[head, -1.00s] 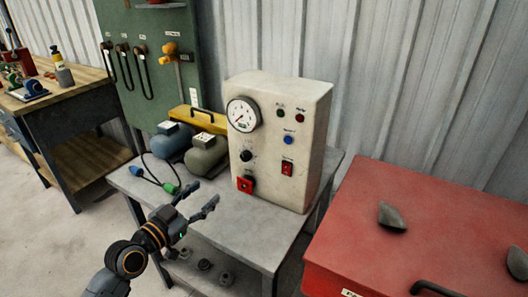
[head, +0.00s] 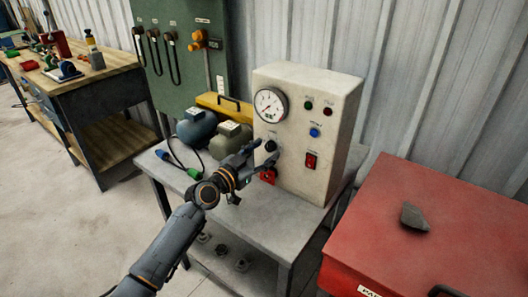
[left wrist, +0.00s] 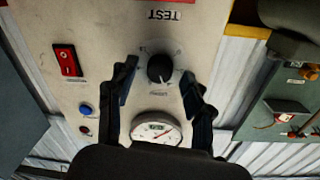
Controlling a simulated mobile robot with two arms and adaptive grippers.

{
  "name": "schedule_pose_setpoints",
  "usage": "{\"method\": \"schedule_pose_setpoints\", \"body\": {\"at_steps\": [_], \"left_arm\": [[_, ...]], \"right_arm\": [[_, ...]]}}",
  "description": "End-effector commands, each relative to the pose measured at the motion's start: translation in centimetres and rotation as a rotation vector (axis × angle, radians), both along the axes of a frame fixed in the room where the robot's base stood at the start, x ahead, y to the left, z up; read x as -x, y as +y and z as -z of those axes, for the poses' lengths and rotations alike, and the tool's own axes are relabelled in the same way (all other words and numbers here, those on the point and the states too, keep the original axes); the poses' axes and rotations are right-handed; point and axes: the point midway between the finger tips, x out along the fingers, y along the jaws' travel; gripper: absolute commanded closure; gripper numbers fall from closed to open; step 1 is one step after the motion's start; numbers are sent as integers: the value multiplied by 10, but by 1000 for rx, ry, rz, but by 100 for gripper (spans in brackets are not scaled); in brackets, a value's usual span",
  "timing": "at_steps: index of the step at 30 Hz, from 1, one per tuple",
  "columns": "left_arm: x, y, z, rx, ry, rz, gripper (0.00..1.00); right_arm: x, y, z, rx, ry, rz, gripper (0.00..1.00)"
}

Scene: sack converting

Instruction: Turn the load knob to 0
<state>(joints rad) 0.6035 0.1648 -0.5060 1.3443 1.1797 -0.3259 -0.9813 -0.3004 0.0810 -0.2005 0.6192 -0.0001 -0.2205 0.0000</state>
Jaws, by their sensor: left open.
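The cream control box (head: 335,110) stands on the grey table. Its black load knob (head: 270,146) is on the front panel, below the round gauge (head: 271,105). My left gripper (head: 264,154) is at the panel in the head view, its fingers pointing at the knob. In the left wrist view the black knob (left wrist: 160,68) lies between the two open, spread fingers (left wrist: 160,85), with a gap on both sides. Small markings surround the knob, too small to read. The gauge (left wrist: 157,129) shows there too, partly covered by my gripper. My right gripper is not in view.
A red cabinet (head: 440,220) is at right.

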Motion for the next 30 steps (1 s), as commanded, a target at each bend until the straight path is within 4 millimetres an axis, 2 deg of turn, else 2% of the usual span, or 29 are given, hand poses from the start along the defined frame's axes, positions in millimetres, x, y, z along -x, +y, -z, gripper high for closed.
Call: {"method": "schedule_pose_setpoints", "body": {"at_steps": [11, 18, 30], "left_arm": [[-3, -3, 0, 0, 0, 0, 51], [-3, -3, 0, 0, 0, 0, 100], [-3, -3, 1, 48, 35, 0, 100]], "right_arm": [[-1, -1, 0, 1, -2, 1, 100], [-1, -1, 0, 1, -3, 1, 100], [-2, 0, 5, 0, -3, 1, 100]]}}
